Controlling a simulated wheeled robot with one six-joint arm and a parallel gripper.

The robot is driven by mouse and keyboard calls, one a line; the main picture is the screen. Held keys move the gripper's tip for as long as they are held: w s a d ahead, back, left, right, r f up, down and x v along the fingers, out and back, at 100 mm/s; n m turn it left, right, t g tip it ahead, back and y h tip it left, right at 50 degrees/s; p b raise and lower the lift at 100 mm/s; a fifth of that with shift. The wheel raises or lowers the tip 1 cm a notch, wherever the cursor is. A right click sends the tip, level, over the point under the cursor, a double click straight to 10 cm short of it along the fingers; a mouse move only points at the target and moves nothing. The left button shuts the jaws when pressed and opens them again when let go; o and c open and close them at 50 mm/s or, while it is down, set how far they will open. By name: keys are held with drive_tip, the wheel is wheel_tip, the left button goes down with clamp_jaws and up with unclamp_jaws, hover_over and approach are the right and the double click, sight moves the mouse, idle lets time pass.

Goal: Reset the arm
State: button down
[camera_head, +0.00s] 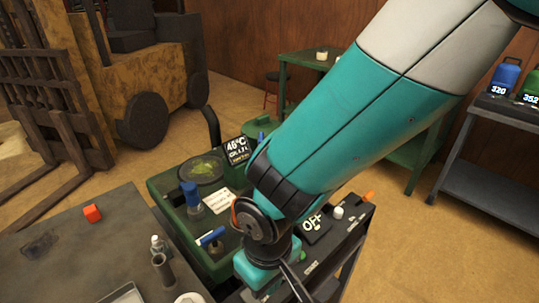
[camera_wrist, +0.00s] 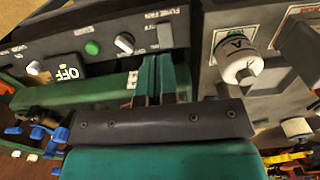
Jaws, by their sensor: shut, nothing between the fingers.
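My arm (camera_head: 360,130) reaches down across the head view from the upper right, its teal and white links covering part of the scene. Its end is over the green machine (camera_head: 165,197) and the black control panel beside it. In the wrist view my gripper (camera_wrist: 155,75) has its two teal fingers shut together with nothing between them. The fingers point toward the black control panel (camera_wrist: 30,50), right of its OFF display (camera_wrist: 68,73) and below a knob (camera_wrist: 125,43). Whether the fingertips touch the panel I cannot tell.
A blue-topped cylinder (camera_head: 190,196) is on the green machine. A forklift (camera_head: 140,60) stands behind. A shelf (camera_head: 490,165) is at right.

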drive_tip(key=s+d+r+y, duration=0.2)
drive_tip(key=d+r, duration=0.5)
drive_tip(key=r, duration=0.2)
drive_tip(key=s+d+r+m+y, duration=0.1)
drive_tip(key=s+d+r+y, duration=0.1)
drive_tip(key=d+r, duration=0.6)
drive_tip(key=shift+s+d+r+m, duration=0.2)
drive_tip(key=shift+s+r+m, duration=0.1)
drive_tip(key=shift+s+r, duration=0.35)
